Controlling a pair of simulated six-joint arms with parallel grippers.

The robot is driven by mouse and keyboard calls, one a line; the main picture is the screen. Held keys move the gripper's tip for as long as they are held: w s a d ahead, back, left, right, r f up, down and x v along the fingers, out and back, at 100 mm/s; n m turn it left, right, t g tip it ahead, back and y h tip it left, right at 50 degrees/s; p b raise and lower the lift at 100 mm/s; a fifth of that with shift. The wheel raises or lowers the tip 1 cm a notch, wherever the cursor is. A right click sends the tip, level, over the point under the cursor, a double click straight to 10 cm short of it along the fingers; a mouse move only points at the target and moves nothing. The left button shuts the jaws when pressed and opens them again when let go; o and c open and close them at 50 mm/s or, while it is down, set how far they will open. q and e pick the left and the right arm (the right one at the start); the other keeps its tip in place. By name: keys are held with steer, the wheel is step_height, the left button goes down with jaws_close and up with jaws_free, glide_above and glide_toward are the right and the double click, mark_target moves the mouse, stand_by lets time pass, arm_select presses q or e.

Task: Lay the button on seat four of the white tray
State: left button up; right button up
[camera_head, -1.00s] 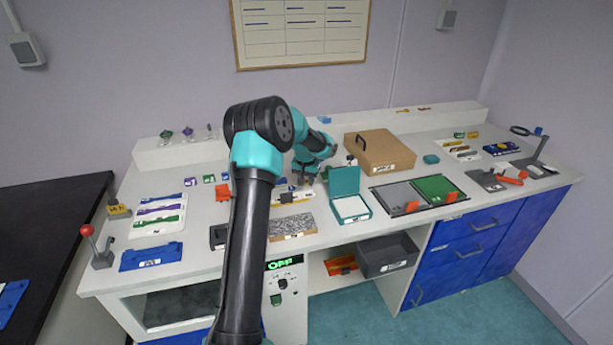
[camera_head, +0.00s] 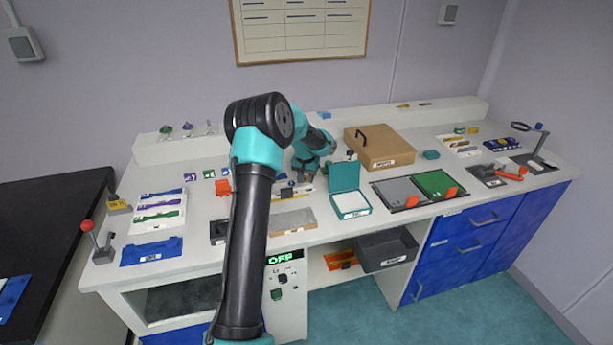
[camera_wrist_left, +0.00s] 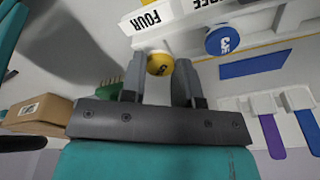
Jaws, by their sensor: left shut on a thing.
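The yellow button (camera_wrist_left: 159,64) is held between the fingertips of my left gripper (camera_wrist_left: 158,75) in the left wrist view. My left gripper is shut on it, close to the FOUR label (camera_wrist_left: 153,17) of the white tray (camera_wrist_left: 193,38). I cannot tell whether the button touches the tray. A blue button (camera_wrist_left: 222,40) marked 3 sits on the tray beside the THREE label, apart from my fingers. In the head view my left gripper (camera_head: 307,178) is over the tray at the middle of the bench, and the held button is not clear there. My right gripper is not in view.
An open teal box (camera_head: 350,203) stands right of the tray, with a cardboard box (camera_head: 382,149) behind it. A framed grey slab (camera_head: 292,222) lies in front of the tray. Grey and green mats (camera_head: 435,184) lie further right. A white rack (camera_head: 158,212) is at the left.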

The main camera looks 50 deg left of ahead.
arm_select(q)
steer(key=shift+f, duration=0.35)
steer(key=o, duration=0.9)
steer(key=shift+r, duration=0.1)
steer(key=r, duration=0.5)
steer(key=s+d+r, duration=0.1)
steer(key=r, duration=0.5)
steer(key=s+r, duration=0.1)
steer(key=r, duration=0.5)
steer(key=shift+d, duration=0.2)
steer(key=shift+s, duration=0.1)
